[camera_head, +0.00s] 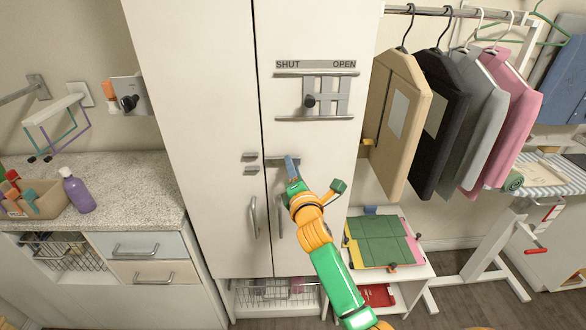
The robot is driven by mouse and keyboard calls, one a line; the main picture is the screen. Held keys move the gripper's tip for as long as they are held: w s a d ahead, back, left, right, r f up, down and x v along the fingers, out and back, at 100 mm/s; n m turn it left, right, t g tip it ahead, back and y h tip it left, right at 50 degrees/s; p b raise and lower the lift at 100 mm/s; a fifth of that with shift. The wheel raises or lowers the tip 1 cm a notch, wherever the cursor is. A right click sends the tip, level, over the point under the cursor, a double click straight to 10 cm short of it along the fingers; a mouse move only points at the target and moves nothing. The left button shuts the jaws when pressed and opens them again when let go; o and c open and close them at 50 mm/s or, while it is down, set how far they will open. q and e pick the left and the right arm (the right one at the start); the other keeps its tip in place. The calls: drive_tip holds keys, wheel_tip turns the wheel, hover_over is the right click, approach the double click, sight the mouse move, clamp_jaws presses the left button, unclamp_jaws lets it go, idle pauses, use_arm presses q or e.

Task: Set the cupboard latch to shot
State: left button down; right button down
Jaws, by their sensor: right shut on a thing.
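The tall white cupboard (205,120) has two doors that meet at a dark vertical gap. A small grey latch bar (275,161) is on the right door just beside the gap. Two grey keeper pieces (250,157) sit on the left door, one above the other, across the gap from the bar. The bar does not visibly reach into them. My right gripper (290,166) is at the right end of the bar, shut on the latch; its fingers hide the part they hold. My left gripper is not in view.
Above is a slotted plate (339,96) with a dark knob (310,101), under a SHUT/OPEN label (316,64). A vertical handle (253,217) is on the left door. Hanging garments (398,120) are close on the right. A counter (125,185) is at left.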

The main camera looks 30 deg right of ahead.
sight(270, 161)
drive_tip(key=shift+r, duration=0.45)
idle(0.5)
drive_tip(key=w+a, duration=0.1)
drive_tip(key=a+b, duration=0.1)
drive_tip(key=w+a, duration=0.1)
drive_tip(key=a, duration=0.1)
drive_tip(key=shift+w+f, duration=0.1)
drive_tip(key=shift+w, duration=0.2)
drive_tip(key=shift+a, duration=0.15)
drive_tip(key=c, duration=0.7)
unclamp_jaws()
drive_tip(key=shift+o, duration=0.2)
drive_tip(key=shift+w+a, duration=0.15)
drive_tip(key=shift+f, duration=0.1)
